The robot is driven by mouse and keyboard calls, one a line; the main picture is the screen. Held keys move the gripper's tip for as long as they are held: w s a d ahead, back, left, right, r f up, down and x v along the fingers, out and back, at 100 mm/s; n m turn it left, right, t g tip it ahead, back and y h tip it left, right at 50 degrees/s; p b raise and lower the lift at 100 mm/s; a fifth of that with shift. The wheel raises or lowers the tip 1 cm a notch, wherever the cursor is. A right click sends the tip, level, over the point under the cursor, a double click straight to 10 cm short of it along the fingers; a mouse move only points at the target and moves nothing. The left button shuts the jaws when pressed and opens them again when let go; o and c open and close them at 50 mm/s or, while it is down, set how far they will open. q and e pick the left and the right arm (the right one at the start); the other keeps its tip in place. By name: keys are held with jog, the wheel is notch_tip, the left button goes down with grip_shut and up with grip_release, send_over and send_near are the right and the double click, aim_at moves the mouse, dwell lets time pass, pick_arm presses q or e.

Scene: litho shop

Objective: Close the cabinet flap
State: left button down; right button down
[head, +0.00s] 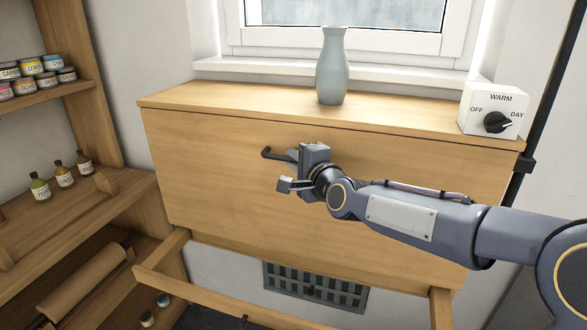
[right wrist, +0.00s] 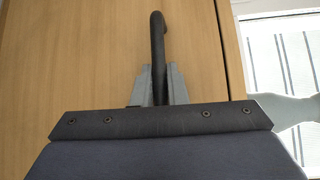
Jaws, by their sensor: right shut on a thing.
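The cabinet flap (head: 225,195) is a wide light-wood panel under the cabinet top. It stands upright, or nearly so, below the top's front edge; I cannot tell whether it is fully flush. A dark bar handle (head: 268,154) sits on its upper part. My right gripper (head: 290,158) is at the handle, its fingers around the bar. In the right wrist view the dark handle (right wrist: 157,45) runs between the grey fingers (right wrist: 160,85), which are shut on it, with the wood flap (right wrist: 80,60) behind. My left gripper is not in view.
A grey-blue vase (head: 332,70) and a white box with a WARM/OFF/DAY dial (head: 493,110) stand on the cabinet top (head: 230,98). A wooden frame (head: 205,292) juts out below the flap, near a wall vent (head: 315,285). Shelves (head: 85,190) with bottles and jars stand left.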

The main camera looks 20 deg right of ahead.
jog(key=shift+w+d+r, duration=0.15)
jog(key=shift+w+d, duration=0.05)
jog(key=shift+d, duration=0.05)
jog(key=c, duration=1.5)
grip_release()
jog(key=shift+d, duration=0.1)
jog(key=shift+c, duration=0.2)
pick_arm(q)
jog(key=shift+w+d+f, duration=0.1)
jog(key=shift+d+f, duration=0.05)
pick_arm(e)
jog(key=shift+o, duration=0.4)
jog(key=shift+r, duration=0.1)
jog(key=shift+s, duration=0.2)
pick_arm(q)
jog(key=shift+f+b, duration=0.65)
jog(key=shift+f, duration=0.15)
pick_arm(e)
jog(key=v, duration=0.7)
jog(key=shift+s+f, duration=0.2)
jog(key=shift+f, duration=0.05)
